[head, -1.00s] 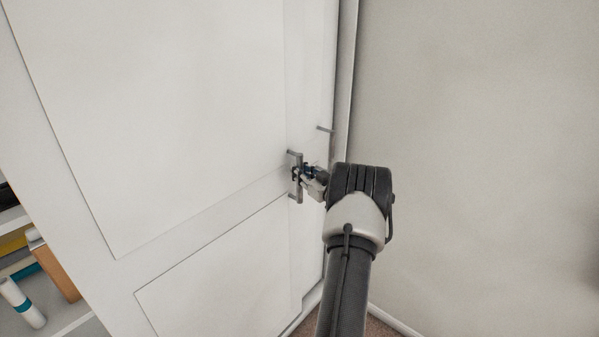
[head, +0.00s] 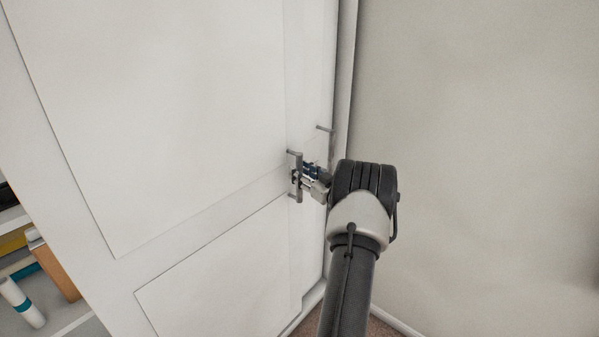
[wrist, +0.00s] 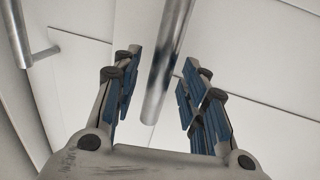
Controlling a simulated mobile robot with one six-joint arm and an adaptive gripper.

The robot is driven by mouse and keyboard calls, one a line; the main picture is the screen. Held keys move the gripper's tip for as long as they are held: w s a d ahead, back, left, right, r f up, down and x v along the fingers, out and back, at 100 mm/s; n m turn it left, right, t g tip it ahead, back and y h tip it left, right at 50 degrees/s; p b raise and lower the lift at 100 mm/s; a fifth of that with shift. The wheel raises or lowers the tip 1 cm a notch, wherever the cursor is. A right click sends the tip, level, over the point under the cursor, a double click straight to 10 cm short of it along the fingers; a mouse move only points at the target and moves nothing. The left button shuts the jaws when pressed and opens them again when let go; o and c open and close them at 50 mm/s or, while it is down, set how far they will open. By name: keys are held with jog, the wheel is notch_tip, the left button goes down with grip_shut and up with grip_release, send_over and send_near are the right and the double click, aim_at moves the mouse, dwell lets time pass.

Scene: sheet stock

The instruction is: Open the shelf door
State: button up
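The white shelf door (head: 160,110) fills the left and middle of the head view and has a vertical grey bar handle (head: 298,160) near its right side. The same handle shows in the wrist view (wrist: 172,45). My gripper (head: 304,175) is at the handle's middle in the head view. In the wrist view my gripper (wrist: 164,85) is open, its blue-padded fingers on either side of the bar, with gaps to both pads. The fingers are not closed on it.
A second bar handle (head: 331,145) stands to the right on a neighbouring white panel, and shows at the wrist view's upper left (wrist: 21,35). A plain wall (head: 480,130) is close on the right. Open shelves with an orange box (head: 58,272) and a white roll (head: 22,302) show at lower left.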

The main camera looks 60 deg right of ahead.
jog(key=v, duration=1)
jog(key=shift+s, duration=0.25)
jog(key=shift+a+r, duration=0.1)
